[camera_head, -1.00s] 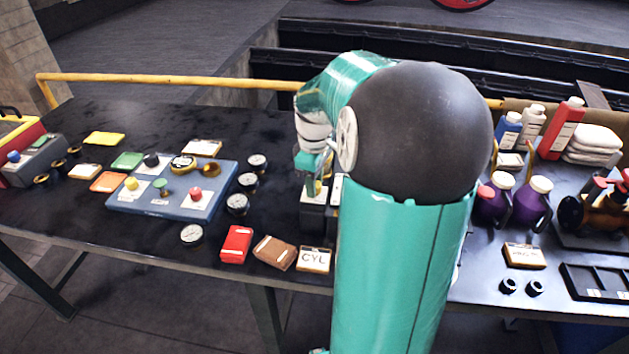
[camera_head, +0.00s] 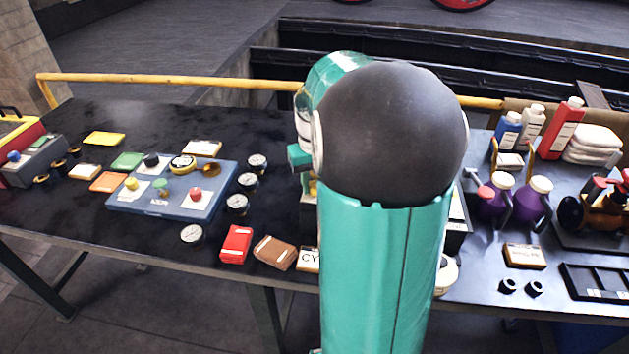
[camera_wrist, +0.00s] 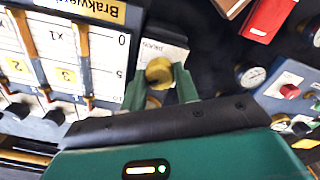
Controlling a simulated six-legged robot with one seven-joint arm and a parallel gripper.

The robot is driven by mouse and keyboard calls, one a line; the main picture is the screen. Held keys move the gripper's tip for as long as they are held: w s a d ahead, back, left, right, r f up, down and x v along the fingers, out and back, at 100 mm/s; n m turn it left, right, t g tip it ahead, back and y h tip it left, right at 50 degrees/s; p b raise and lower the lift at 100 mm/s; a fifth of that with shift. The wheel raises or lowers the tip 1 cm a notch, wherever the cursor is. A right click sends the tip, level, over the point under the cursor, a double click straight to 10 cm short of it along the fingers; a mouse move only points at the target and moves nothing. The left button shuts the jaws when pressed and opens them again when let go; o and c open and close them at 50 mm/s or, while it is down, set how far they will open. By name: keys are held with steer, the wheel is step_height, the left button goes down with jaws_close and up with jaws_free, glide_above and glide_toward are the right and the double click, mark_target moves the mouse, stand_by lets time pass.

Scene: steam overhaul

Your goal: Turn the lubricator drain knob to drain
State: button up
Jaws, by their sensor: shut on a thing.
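The drain knob (camera_wrist: 159,70) is a small round yellow-brass knob in the wrist view, in front of a pale label plate (camera_wrist: 160,50) with lettering that seems to read DRAIN. My gripper (camera_wrist: 160,80) has one green finger on each side of the knob and is shut on it. In the head view, my arm's large dark joint and teal link hide the knob and most of the lubricator. Only a green part of my gripper (camera_head: 300,157) shows at the arm's left edge. I cannot tell the knob's exact angle.
A gauge board with scales (camera_wrist: 75,50) stands close on the left in the wrist view. The blue panel (camera_head: 150,208) with coloured knobs and several gauges (camera_head: 237,204) lie left of my arm. Purple jugs (camera_head: 533,205) and bottles (camera_head: 562,128) stand to the right.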

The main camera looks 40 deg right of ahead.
steer(key=m, duration=0.4)
steer(key=shift+m, duration=1.7)
steer(key=o, duration=1)
steer(key=shift+c, duration=0.2)
step_height(320, 180, up, 14)
steer(key=shift+a, duration=0.1)
